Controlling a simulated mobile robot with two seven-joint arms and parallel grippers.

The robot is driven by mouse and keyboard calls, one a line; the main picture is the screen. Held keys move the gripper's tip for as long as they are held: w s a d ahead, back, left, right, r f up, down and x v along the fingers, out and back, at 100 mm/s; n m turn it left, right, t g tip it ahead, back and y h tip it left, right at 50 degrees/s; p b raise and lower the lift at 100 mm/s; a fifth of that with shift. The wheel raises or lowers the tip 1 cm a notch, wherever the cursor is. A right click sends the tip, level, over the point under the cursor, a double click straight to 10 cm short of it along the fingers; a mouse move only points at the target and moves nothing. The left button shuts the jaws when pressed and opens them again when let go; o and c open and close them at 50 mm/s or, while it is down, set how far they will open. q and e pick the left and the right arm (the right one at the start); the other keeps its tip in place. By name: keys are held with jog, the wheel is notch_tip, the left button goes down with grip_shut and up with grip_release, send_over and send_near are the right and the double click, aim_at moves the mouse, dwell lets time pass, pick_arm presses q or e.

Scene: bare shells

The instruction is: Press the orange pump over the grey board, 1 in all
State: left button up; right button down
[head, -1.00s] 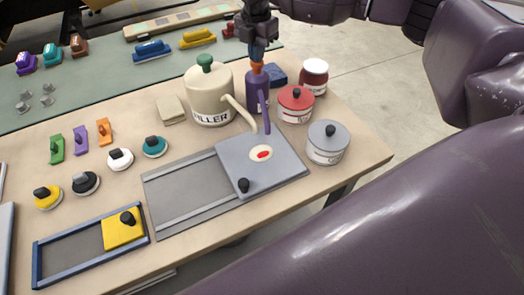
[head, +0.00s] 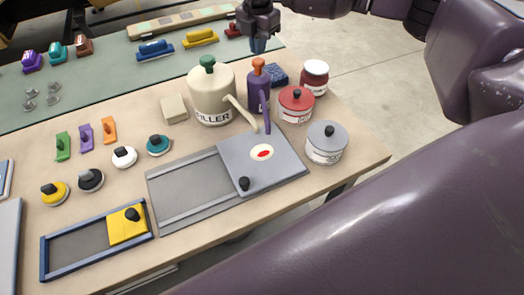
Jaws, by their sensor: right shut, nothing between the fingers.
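The orange pump (head: 259,66) is the knob on top of a slim purple dispenser (head: 258,94), whose spout points down over the grey board (head: 281,174). A cream oval with a red blob (head: 262,152) lies on the board below the spout. A black knob (head: 244,184) stands at the board's front left corner. My right gripper (head: 258,46) is shut and empty, just above the orange pump, with a small gap between them. My left gripper is not in view.
A cream filler vessel (head: 211,95) with a green knob stands close left of the dispenser. A red-lidded pot (head: 296,105), a grey-lidded pot (head: 326,143) and a white-lidded jar (head: 315,78) stand to the right. Stampers and a blue-framed tray (head: 75,249) lie left.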

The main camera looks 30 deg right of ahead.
jog(key=shift+r, duration=0.1)
jog(key=shift+r+p, duration=1.15)
jog(key=shift+r, duration=0.5)
notch_tip(320, 180, up, 3)
jog(key=shift+f+p, duration=0.2)
jog(key=shift+p, duration=0.65)
